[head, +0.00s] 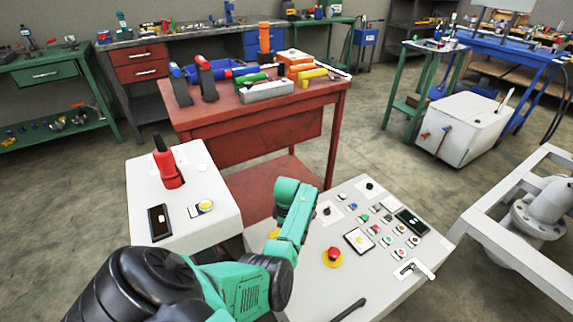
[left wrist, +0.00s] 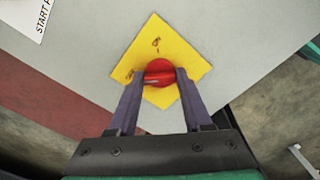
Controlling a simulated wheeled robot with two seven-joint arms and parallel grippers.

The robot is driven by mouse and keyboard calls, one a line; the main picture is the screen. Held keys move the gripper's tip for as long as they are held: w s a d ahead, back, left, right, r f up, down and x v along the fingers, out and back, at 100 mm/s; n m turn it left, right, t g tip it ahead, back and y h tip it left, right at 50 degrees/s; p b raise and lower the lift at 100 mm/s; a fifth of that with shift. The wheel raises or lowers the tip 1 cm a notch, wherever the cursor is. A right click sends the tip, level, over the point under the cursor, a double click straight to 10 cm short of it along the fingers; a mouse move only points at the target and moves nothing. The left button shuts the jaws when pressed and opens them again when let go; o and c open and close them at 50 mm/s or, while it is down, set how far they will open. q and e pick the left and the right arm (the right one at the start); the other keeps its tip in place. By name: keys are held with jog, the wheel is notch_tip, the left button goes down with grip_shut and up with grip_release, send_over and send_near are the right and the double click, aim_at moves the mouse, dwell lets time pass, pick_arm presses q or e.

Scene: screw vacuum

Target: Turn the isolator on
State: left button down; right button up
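The isolator is a red rotary knob (left wrist: 159,73) on a yellow diamond plate (left wrist: 160,35) with small dark marks at two of its corners. In the left wrist view the two purple fingers of my left gripper (left wrist: 161,73) reach the knob from below, one on each side, and appear closed on it. The knob's pointing direction is hard to read between the fingers. In the head view my green left arm covers the knob; only a yellow patch (head: 273,233) shows beside it on the grey panel (head: 318,292). My right gripper is not in view.
The panel also carries a red emergency stop (head: 333,254), several small buttons and a white lever (head: 415,268). A grey box with a red handle (head: 168,165) stands left. A red tool table (head: 245,117) is behind. A white frame (head: 522,235) is at right.

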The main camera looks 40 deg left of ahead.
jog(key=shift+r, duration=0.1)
pick_arm(q)
jog(key=shift+r, duration=0.1)
jog(key=m+p, duration=0.2)
jog(key=shift+r+m, duration=0.1)
jog(key=shift+m, duration=0.2)
jog(key=shift+m+p, duration=0.5)
jog(key=m+p, duration=0.1)
jog(key=m, duration=0.1)
jog(key=shift+m, duration=0.4)
jog(key=m+p, duration=0.1)
jog(key=m, duration=0.2)
jog(key=shift+m, duration=0.3)
jog(key=m+p, duration=0.1)
jog(key=m, duration=0.3)
jog(key=shift+f+m+p, duration=0.2)
jog(key=shift+m+p, duration=0.2)
jog(key=shift+m, duration=1.5)
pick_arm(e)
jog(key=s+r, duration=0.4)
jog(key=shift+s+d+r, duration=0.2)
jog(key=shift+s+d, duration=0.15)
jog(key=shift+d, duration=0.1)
